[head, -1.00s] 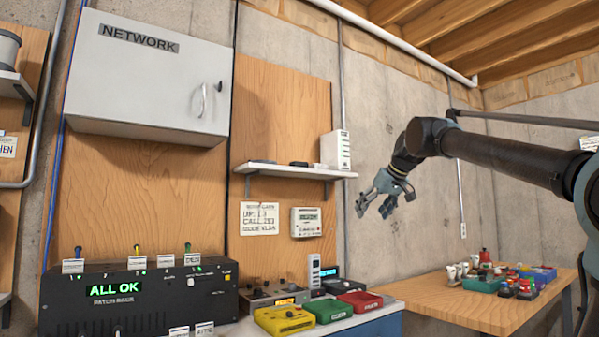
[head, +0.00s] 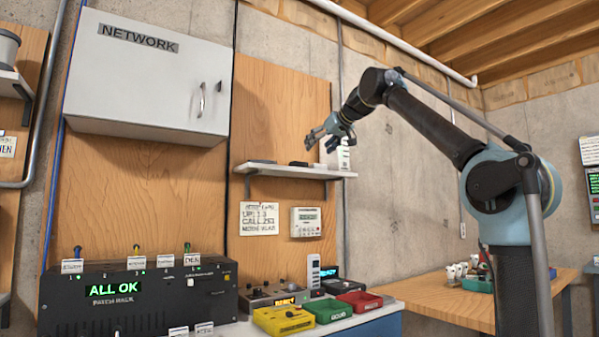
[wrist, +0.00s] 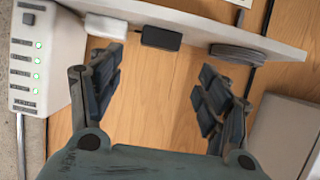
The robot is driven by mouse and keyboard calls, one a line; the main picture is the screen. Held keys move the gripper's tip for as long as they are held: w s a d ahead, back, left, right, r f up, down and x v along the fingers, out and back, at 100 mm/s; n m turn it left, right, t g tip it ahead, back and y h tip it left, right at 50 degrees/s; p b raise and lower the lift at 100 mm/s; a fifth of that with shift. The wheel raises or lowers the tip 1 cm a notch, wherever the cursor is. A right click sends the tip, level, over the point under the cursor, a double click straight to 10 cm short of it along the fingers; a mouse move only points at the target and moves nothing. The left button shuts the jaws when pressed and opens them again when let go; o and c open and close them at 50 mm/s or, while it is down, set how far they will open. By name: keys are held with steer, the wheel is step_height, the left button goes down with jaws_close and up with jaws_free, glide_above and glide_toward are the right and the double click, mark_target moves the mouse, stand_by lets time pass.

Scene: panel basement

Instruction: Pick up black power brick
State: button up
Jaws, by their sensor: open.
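The black power brick, a small dark box, lies on the wall shelf; it shows in the head view (head: 298,163) and near the top middle of the wrist view (wrist: 161,38). My gripper (head: 320,146) is open and empty, above the right part of the shelf in the head view. In the wrist view my gripper (wrist: 155,78) has its fingers spread wide to either side, with the brick beyond the gap between them. The gripper does not appear to touch the brick.
The shelf (wrist: 195,32) also holds a white router (wrist: 40,65), a small white box (wrist: 105,27) and a dark round disc (wrist: 238,54), close on both sides of the brick. A grey network cabinet (head: 150,75) hangs above left.

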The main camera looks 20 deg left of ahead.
glide_toward(302, 163)
steer(key=x, duration=0.4)
steer(key=shift+w+a, duration=0.15)
steer(key=shift+x, duration=2.6)
steer(key=shift+r, duration=0.15)
steer(key=c, duration=0.9)
